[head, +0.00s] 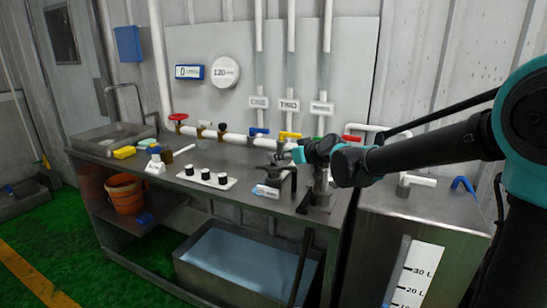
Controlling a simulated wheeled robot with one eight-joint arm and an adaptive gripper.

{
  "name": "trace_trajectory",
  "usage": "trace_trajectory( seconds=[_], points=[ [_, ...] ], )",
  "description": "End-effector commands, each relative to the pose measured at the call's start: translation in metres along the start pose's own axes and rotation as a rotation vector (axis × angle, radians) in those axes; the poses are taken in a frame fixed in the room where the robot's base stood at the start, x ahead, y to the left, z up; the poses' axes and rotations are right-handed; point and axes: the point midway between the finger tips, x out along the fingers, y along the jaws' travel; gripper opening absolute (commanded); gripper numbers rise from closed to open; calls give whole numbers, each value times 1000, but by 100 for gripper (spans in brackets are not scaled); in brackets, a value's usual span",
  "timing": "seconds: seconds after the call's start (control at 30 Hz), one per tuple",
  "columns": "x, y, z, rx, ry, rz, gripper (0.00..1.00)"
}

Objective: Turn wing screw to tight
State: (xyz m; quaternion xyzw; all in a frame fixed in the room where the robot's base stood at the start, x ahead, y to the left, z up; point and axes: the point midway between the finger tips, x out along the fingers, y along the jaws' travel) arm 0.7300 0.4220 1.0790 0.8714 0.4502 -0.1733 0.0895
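My gripper (283,157) is at the left end of my arm, above the right part of the steel workbench (235,160). It is small and dark here, and I cannot tell whether its fingers are open or shut. Just below it stands a dark fixture (284,181) with a blue-and-white label (266,191) at its front. I cannot make out a wing screw clearly. Something small and dark is close to the fingertips, but I cannot tell whether it is a screw or part of the gripper, or whether they touch.
Behind my gripper runs a white pipe (240,138) with a red handwheel (178,117) and blue, yellow, green and red handles. A white plate with black knobs (206,177) lies to the left. A steel tank (425,215) stands to the right. A water tub (245,262) is below.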

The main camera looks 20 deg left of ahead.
Motion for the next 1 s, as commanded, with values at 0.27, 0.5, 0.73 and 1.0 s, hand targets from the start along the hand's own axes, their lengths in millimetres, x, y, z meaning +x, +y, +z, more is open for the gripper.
trace_trajectory(
  seconds=[0.27,0.5,0.73,1.0],
  points=[
    [45,0,0,-1,0,0,34],
    [67,0,0,0,0,0,34],
    [71,0,0,0,0,0,34],
    [71,0,0,0,0,0,20]
  ],
)
